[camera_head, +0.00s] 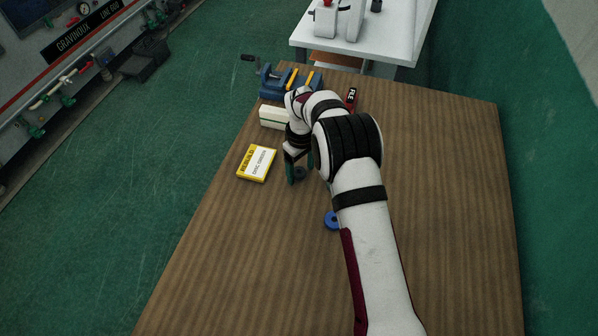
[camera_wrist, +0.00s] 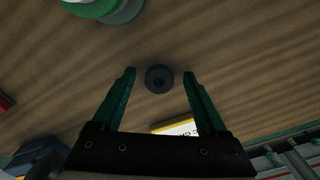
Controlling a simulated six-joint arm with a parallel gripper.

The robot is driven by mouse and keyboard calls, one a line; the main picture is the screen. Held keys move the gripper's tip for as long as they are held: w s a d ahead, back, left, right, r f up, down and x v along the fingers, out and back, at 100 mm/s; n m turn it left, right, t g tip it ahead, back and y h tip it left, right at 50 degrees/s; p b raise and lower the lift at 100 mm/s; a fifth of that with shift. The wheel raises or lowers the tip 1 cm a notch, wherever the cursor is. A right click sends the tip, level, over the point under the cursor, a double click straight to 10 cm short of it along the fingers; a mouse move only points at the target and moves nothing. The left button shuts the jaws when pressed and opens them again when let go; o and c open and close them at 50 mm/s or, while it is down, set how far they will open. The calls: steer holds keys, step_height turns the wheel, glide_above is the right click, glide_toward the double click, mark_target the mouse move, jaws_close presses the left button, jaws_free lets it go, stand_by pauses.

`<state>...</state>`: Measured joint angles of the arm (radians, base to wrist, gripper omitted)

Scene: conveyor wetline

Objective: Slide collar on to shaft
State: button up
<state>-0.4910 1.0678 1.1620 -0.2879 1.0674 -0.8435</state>
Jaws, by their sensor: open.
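A small dark ring (camera_head: 300,174), which looks like a collar, lies on the wooden table under my gripper. It also shows in the wrist view (camera_wrist: 159,79), with a hole in its middle. My gripper (camera_wrist: 159,74) is open, with its green fingers on either side of the ring in that picture and a gap on both sides. The head view shows my gripper (camera_head: 297,170) low over the table, partly covering the ring. A blue ring (camera_head: 332,220) lies nearer, partly behind my arm. I cannot make out a shaft for certain.
A blue vise (camera_head: 288,84) with yellow strips stands at the table's far left corner. A white and green box (camera_head: 273,117) and a yellow box (camera_head: 256,163) lie left of my gripper. A green round object (camera_wrist: 105,8) shows in the wrist view. The table's right side is clear.

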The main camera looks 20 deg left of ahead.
mark_target(302, 174)
steer(key=shift+f, duration=0.2)
jaws_close()
steer(key=shift+r, duration=0.1)
step_height(302, 174, up, 9)
steer(key=d+r, duration=0.7)
steer(key=d, duration=0.4)
steer(key=shift+f, duration=2.75)
